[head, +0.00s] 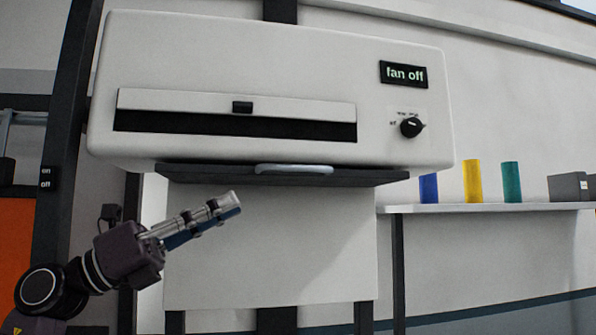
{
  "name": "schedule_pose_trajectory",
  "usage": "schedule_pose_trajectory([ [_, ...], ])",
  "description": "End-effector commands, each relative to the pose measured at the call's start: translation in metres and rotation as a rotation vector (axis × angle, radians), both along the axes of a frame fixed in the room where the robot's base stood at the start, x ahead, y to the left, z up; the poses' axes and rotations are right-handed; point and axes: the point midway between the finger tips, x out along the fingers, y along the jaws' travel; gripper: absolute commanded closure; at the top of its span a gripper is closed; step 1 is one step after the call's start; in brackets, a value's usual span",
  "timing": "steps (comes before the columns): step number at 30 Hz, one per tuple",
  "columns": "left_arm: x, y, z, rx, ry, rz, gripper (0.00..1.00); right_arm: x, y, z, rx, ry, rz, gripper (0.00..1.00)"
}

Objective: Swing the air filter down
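A white wall unit (280,68) hangs at the upper middle of the head view. Under it lies a dark flat panel (215,175), level against the underside, with a light grey bar handle (293,169) at its front edge; it looks like the air filter. The unit's front has a long slot flap (180,101) with a small black catch (242,106). My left gripper (233,203) is below the panel and left of the handle, pointing up and right, apart from both. Its fingers overlap from this side, so its opening cannot be told. My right gripper is not in view.
A display (403,75) reads "fan off" above a black knob (411,127). A white shelf (500,208) at right holds blue (428,188), yellow (473,181) and green (511,182) cylinders and a grey box (568,187). A dark post stands at left.

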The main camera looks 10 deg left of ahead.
Motion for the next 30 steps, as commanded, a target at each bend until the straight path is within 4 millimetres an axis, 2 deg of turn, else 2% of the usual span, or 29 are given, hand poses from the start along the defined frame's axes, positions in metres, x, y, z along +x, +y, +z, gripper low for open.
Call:
schedule_pose_trajectory([
  [3,-0.018,0.001,0.017,0.097,-0.069,0.039,0.84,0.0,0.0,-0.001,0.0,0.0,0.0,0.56],
  [9,-0.025,-0.003,0.025,0.156,-0.101,0.064,0.84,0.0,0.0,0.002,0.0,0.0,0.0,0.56],
  [14,-0.018,-0.021,0.036,0.155,-0.101,0.06,0.84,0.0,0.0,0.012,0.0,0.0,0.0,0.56],
  [24,0.007,-0.078,0.061,0.153,-0.098,0.059,0.84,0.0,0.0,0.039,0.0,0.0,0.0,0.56],
  [30,0.016,-0.097,0.067,0.152,-0.098,0.062,0.84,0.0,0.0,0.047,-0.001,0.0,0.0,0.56],
])
